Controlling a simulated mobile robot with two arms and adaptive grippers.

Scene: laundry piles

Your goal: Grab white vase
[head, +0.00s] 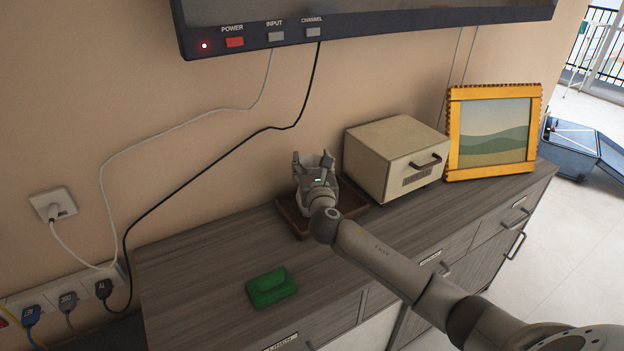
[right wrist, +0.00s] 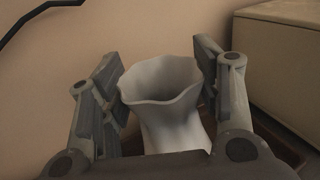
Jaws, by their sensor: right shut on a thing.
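The white vase (right wrist: 170,112) stands upright between the two fingers of my right gripper (right wrist: 162,92) in the right wrist view. It has a wavy, flared rim. My right gripper is shut on it, with a finger on each side of the upper part. In the head view my right gripper (head: 314,165) is over a dark brown tray (head: 350,207) on the wooden cabinet, and it hides most of the vase. The vase's base is hidden. My left gripper is not in view.
A beige box with a handle (head: 393,155) stands close to the right of the tray. A yellow picture frame (head: 454,135) is beyond it. A green object (head: 271,287) lies at the cabinet's front left. Cables hang along the wall below the screen (head: 400,18).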

